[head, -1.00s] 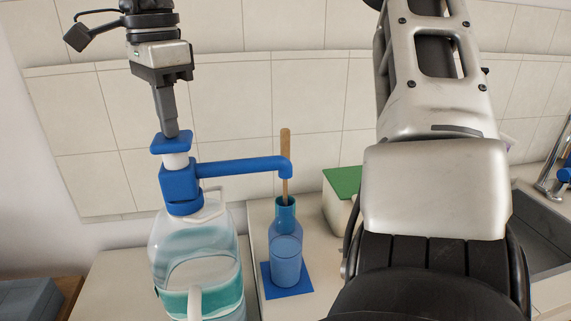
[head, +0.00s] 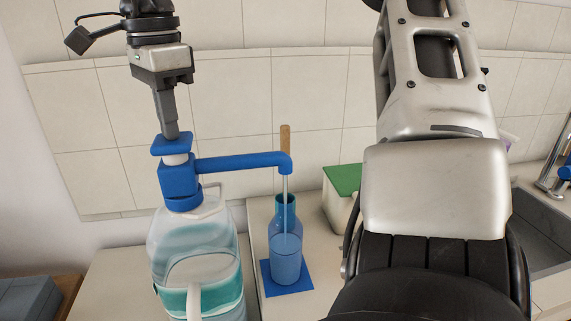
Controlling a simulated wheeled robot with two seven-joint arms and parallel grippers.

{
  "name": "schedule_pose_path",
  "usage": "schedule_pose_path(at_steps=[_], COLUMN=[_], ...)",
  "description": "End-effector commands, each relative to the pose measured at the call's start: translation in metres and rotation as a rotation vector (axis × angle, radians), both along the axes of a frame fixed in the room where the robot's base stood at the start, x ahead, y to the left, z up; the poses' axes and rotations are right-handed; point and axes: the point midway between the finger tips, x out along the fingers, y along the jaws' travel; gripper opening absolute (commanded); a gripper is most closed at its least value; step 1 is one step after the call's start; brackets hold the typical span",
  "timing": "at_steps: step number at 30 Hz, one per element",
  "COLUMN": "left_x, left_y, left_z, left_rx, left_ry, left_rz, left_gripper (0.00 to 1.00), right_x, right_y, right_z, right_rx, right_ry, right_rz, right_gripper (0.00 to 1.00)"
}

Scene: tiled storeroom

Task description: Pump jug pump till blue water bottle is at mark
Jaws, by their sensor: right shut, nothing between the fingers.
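The clear jug (head: 222,240) stands at the lower left with a blue pump (head: 179,180) on its neck. My right gripper (head: 171,136) points down, shut and empty, with its fingertips on the pump's blue top (head: 171,144). A short white stem shows under that top. The pump's spout (head: 240,163) reaches right, over the open neck of the blue water bottle (head: 286,222). A thin pale stream of water (head: 285,186) falls from the spout into the bottle. Water fills roughly the bottle's lower half. I cannot make out a mark on it. My left gripper is out of view.
The bottle stands upright on a blue square mat (head: 300,281) on the counter. A wooden handle (head: 285,136) rises behind the spout. A box with a green top (head: 342,179) stands right of the bottle. A sink (head: 545,235) is at the far right.

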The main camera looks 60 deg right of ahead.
Motion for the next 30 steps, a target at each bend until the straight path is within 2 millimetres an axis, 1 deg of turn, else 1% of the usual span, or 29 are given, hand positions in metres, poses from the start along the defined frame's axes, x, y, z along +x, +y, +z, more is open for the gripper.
schedule_pose_path(at_steps=[10,18,26,30], left_x=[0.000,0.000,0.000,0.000], left_y=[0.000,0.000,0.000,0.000], left_z=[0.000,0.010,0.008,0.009], left_rx=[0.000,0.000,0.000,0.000], left_ry=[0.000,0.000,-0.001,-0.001], left_rz=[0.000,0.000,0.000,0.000], left_gripper=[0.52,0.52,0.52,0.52], right_x=[0.000,0.000,0.000,0.001], right_y=[0.000,0.000,0.000,0.000], right_z=[-0.001,0.013,0.012,0.022], right_rx=[0.000,0.000,0.000,-0.001], right_ry=[0.002,0.002,0.001,-0.002], right_rz=[0.000,0.000,0.000,-0.001], right_gripper=[0.00,0.00,0.00,0.00])
